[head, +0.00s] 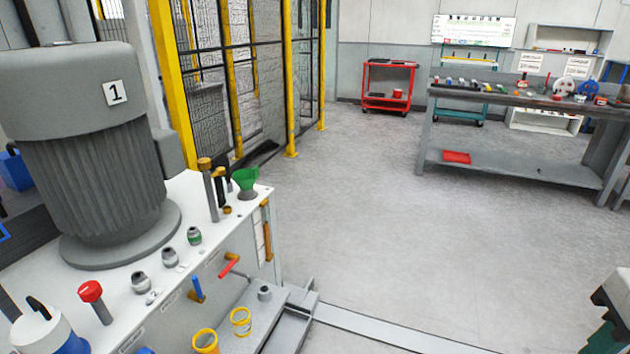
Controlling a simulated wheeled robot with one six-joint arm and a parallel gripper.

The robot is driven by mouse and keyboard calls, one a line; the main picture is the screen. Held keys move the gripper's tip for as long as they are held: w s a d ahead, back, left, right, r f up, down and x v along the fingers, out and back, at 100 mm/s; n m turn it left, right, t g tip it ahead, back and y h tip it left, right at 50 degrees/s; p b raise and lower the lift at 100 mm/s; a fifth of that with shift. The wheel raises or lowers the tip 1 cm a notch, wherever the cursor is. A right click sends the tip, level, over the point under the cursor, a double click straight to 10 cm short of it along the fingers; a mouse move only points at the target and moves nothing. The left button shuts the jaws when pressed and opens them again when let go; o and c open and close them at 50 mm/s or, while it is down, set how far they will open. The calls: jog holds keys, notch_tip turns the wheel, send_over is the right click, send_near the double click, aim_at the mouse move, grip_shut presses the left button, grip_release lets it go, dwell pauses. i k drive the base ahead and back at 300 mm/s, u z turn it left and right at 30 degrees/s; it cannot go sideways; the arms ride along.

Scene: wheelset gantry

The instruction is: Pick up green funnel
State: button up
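The green funnel (246,181) stands at the far right corner of the white top of a machine cabinet (120,268), in the left half of the head view. Its wide mouth faces up. Its lower end meets the cabinet top; I cannot tell whether it sits in an opening. Dark upright fittings with brass-coloured caps (207,178) stand close on its left. I cannot make out my gripper in this view.
A large grey motor marked 1 (75,140) stands on the cabinet, left of the funnel. A red-knobbed fitting (91,292) stands nearer. Yellow-framed fencing (290,80) rises behind. Open floor (370,220) lies to the right. A partly cut-off object (615,300) at the right edge is unclear.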

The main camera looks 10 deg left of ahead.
aim_at(245, 179)
jog(key=z, duration=0.3)
jog(key=i, duration=2.1)
jog(key=u, duration=1.35)
jog(key=i, duration=0.8)
jog(key=u, duration=1.05)
jog(key=i, duration=0.25)
jog(key=u, duration=0.2)
